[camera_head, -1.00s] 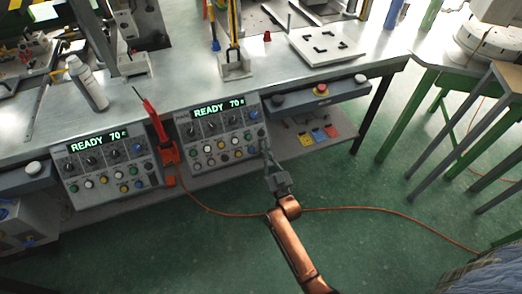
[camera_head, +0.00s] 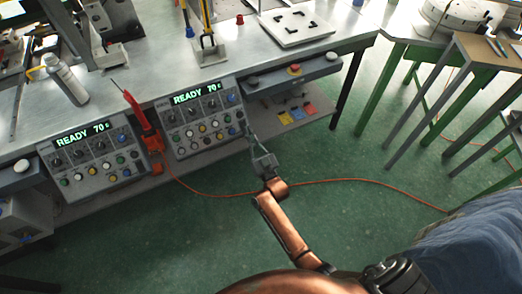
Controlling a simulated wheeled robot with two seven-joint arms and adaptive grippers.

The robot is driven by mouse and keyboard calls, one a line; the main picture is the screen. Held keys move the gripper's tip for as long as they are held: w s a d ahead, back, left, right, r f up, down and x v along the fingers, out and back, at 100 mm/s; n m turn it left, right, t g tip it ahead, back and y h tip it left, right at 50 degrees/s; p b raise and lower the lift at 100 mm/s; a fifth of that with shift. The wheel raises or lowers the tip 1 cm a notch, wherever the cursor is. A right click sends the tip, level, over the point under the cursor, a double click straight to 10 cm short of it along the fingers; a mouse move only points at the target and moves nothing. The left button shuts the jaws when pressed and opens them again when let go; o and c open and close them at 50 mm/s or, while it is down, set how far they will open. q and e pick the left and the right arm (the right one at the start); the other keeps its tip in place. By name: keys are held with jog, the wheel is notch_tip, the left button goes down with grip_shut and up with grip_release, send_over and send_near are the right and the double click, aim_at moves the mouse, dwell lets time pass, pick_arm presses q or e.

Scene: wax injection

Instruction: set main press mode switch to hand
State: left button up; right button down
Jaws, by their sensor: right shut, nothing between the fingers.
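Two grey control panels hang on the bench front, each with a green "READY 70" display, dark knobs and coloured buttons. They are the left panel (camera_head: 97,158) and the right panel (camera_head: 202,117). I cannot read the labels, so I cannot tell which knob is the mode switch or how it is set. My right gripper (camera_head: 248,132) is shut and empty, with its fingertips by the lower right edge of the right panel. I cannot tell whether it touches the panel. My left gripper is out of view.
A red-handled tool (camera_head: 137,112) sits in an orange holder between the panels. An orange cable (camera_head: 340,180) runs over the green floor. A grey box with an emergency stop button (camera_head: 294,69) is right of the right panel.

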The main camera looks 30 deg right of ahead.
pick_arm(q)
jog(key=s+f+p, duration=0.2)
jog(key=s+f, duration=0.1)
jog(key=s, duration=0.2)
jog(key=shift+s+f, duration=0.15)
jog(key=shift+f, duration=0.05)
pick_arm(e)
jog(key=s, duration=0.8)
jog(key=shift+s+f, duration=0.25)
jog(key=shift+f, duration=0.2)
